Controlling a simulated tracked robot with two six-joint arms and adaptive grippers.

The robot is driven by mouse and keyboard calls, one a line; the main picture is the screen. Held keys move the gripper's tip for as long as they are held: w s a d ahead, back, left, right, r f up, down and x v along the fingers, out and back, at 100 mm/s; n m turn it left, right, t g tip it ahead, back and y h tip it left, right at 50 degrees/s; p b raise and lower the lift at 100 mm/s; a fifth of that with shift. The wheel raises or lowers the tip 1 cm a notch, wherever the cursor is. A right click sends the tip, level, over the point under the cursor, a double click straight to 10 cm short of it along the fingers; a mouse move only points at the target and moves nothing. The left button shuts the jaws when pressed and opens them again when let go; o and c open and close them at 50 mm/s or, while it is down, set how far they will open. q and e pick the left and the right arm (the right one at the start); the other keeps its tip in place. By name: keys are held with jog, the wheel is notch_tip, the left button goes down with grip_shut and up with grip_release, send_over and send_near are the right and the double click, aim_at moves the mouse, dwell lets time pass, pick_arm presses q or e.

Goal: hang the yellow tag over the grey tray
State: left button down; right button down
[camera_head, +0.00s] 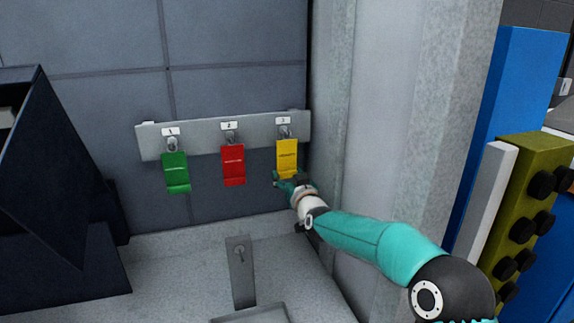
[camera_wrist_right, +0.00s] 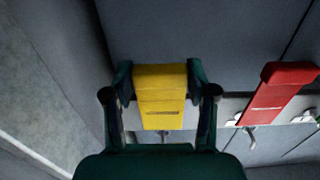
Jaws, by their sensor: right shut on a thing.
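The yellow tag (camera_head: 287,155) hangs at the right end of the grey rail, under the label 3. My right gripper (camera_head: 289,181) is shut on its lower end. In the right wrist view the yellow tag (camera_wrist_right: 160,92) sits between the two fingers of my right gripper (camera_wrist_right: 165,82). The grey tray (camera_head: 255,315) shows only in part at the bottom edge of the head view. A grey upright plate (camera_head: 241,272) with a small hook stands behind it. My left gripper is not in view.
A red tag (camera_head: 233,165) and a green tag (camera_head: 175,173) hang from the same rail (camera_head: 205,137). A pale pillar (camera_head: 385,120) stands close on the right. A dark bin-like body (camera_head: 50,200) stands at left.

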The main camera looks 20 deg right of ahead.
jog(key=shift+s+b, duration=0.35)
jog(key=shift+s, duration=0.15)
jog(key=shift+s, duration=0.1)
jog(key=shift+s+b, duration=0.45)
jog(key=shift+b, duration=0.1)
jog(key=shift+s+b, duration=0.45)
jog(key=shift+s, duration=0.35)
jog(key=shift+d, duration=0.1)
